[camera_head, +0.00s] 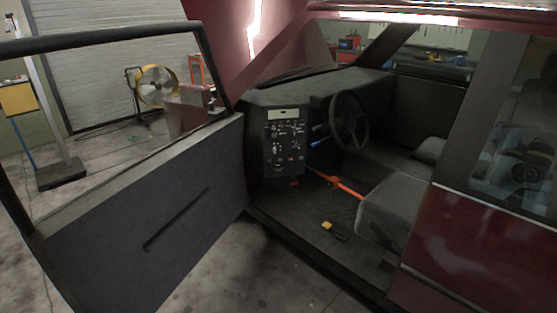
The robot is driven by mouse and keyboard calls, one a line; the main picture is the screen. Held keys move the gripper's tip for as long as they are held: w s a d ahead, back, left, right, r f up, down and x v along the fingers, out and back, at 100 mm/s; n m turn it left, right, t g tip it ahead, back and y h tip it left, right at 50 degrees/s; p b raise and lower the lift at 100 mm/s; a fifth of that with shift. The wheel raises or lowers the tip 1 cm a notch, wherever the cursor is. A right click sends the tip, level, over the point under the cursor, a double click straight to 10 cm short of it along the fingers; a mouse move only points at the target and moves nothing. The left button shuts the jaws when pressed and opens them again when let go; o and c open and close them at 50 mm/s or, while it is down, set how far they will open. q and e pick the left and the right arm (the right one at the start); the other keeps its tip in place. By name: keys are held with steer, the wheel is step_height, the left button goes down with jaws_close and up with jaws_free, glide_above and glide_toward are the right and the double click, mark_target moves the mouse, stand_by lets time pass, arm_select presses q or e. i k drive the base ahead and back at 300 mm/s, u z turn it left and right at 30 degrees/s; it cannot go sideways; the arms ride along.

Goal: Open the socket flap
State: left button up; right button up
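A dark red car stands with its front door (150,215) swung open to the left. A black panel (284,143) with small white markings, knobs and a pale display strip faces me at the near end of the dashboard. I cannot make out which part, if any, is the socket flap; the details are too small. A small red part (295,183) shows at the panel's lower edge. Neither of my grippers is in view.
The steering wheel (349,121) and grey seat (392,208) are inside. An orange bar (340,185) crosses the footwell. A yellow and black object (335,230) lies on the car floor. A yellow fan (157,86) stands behind the door. Bare concrete lies before the sill.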

mark_target(276, 172)
steer(key=u, duration=0.1)
steer(key=i, duration=2.7)
steer(key=z, duration=0.1)
